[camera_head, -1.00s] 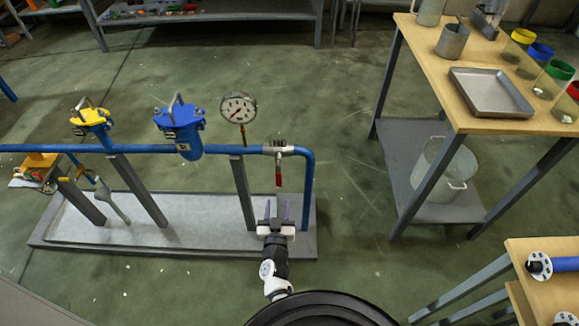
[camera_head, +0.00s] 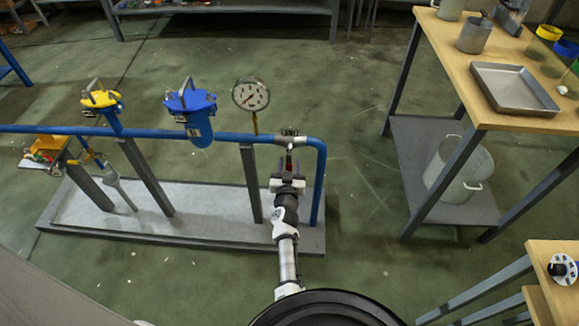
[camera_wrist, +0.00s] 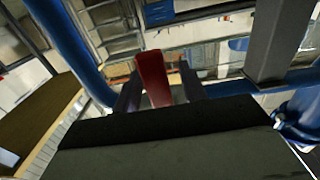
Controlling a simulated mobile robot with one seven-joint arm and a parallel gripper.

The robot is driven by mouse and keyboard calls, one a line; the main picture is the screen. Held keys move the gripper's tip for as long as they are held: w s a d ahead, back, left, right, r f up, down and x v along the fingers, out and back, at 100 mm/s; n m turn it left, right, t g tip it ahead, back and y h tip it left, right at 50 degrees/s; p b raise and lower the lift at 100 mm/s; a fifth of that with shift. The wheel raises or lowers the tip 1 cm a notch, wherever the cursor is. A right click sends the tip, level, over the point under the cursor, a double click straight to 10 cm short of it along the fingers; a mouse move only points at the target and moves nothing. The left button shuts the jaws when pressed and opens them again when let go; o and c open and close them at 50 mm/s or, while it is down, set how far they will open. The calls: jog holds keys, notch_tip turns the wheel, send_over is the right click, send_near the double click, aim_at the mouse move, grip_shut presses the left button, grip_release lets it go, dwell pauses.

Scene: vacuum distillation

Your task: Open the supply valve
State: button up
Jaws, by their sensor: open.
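The supply valve (camera_head: 290,139) is a metal body on the blue pipe, near its right-hand bend. Its red lever (camera_wrist: 153,82) hangs down from the body, largely hidden by my gripper in the head view. My gripper (camera_head: 289,169) is just below the valve, with its fingers open. In the wrist view the red lever stands between the two dark fingers, with a gap visible on the right side. Whether a finger touches the lever on the left, I cannot tell.
The blue pipe (camera_head: 233,137) runs across on grey posts. A pressure gauge (camera_head: 250,94) stands left of the valve. A wooden-topped table (camera_head: 505,35) stands right, with open floor between.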

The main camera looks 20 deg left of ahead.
jog(key=shift+c, duration=0.3)
grip_shut()
jog(key=shift+d, duration=0.1)
jog(key=w+d+r+n+p, duration=0.1)
jog(key=d+r+n+p, duration=0.2)
jog(key=n, duration=0.7)
jog(key=shift+w+d+n+p, duration=0.35)
jog(key=shift+d+p, duration=0.8)
jog(key=shift+p, duration=0.45)
jog(key=shift+r, duration=0.1)
